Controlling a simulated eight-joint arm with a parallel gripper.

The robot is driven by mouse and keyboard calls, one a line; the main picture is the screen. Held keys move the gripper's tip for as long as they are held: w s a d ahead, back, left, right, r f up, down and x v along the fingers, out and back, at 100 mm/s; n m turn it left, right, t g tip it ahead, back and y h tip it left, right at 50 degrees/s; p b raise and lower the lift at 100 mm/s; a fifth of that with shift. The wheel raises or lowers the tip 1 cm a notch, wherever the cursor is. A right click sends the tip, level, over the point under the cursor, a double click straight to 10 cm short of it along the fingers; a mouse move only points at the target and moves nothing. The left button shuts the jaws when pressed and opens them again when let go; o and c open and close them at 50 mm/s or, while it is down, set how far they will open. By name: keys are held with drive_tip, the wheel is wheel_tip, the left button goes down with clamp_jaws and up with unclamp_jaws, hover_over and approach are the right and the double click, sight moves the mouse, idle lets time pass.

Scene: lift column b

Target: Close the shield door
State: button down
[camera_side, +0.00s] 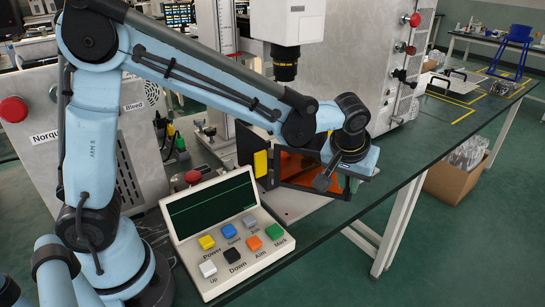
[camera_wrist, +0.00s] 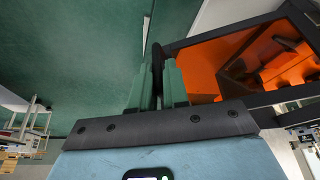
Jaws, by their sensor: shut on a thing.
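The shield door has an orange see-through panel (camera_side: 296,166) in a black frame, below the machine's head in the side view. It stands out from the machine at an angle, ajar. In the wrist view the orange panel (camera_wrist: 230,62) and its frame fill the upper right. My gripper (camera_wrist: 157,82) is shut on a dark upright part beside the frame, which looks like the door's handle. In the side view my gripper (camera_side: 329,181) is at the door's right end, partly hidden by my wrist.
A control box (camera_side: 225,230) with a screen and coloured buttons stands in front of the door. A red knob (camera_side: 193,177) is behind it. The dark green bench top (camera_side: 440,130) is mostly clear at the right. A cardboard box (camera_side: 455,175) is on the floor.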

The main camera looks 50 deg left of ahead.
drive_tip(key=w+a+n+g+y, duration=0.2)
drive_tip(key=w+a+n+g, duration=0.1)
drive_tip(key=w+a+n, duration=0.8)
drive_tip(key=shift+w+a+y, duration=0.2)
drive_tip(key=shift+a+y, duration=0.1)
drive_tip(key=shift+a, duration=1.2)
drive_tip(key=c, duration=1.2)
unclamp_jaws()
drive_tip(key=shift+r, duration=0.1)
drive_tip(key=v, duration=1.2)
drive_tip(key=shift+w, duration=0.1)
